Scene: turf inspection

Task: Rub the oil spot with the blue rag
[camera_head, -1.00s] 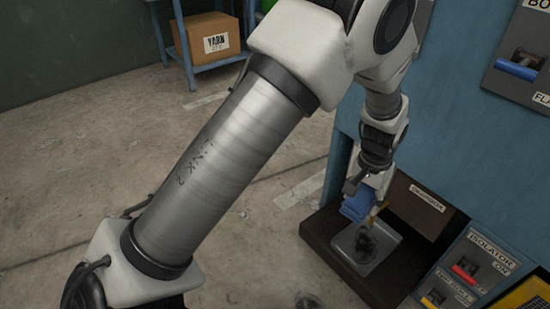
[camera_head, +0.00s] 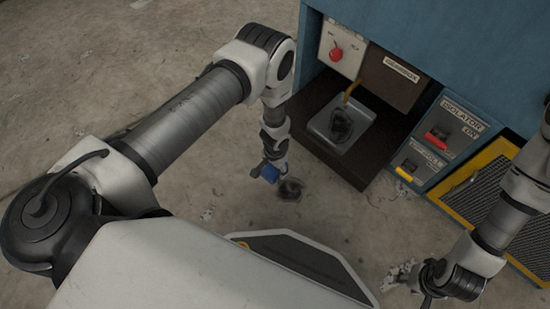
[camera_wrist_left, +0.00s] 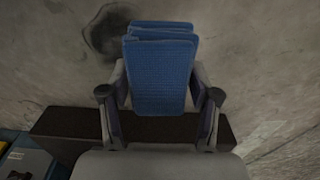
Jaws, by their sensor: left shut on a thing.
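My left gripper (camera_head: 264,168) is shut on the folded blue rag (camera_head: 270,174) and holds it low over the concrete floor. The left wrist view shows the rag (camera_wrist_left: 160,78) upright between the two fingers. A dark oil spot (camera_head: 290,190) lies on the floor just right of and below the rag in the head view. In the wrist view the spot (camera_wrist_left: 104,32) is beside the rag's upper left, partly hidden by it. Whether the rag touches the floor cannot be told. My right gripper (camera_head: 400,275) is low at the right; its jaw state is unclear.
A grey tray (camera_head: 350,140) with a dark patch in it sits on the dark base under the gearbox (camera_head: 395,78). The blue machine (camera_head: 450,45) carries isolator switches (camera_head: 437,137). A yellow-framed grille (camera_head: 485,190) stands at the right. The floor at upper left is clear.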

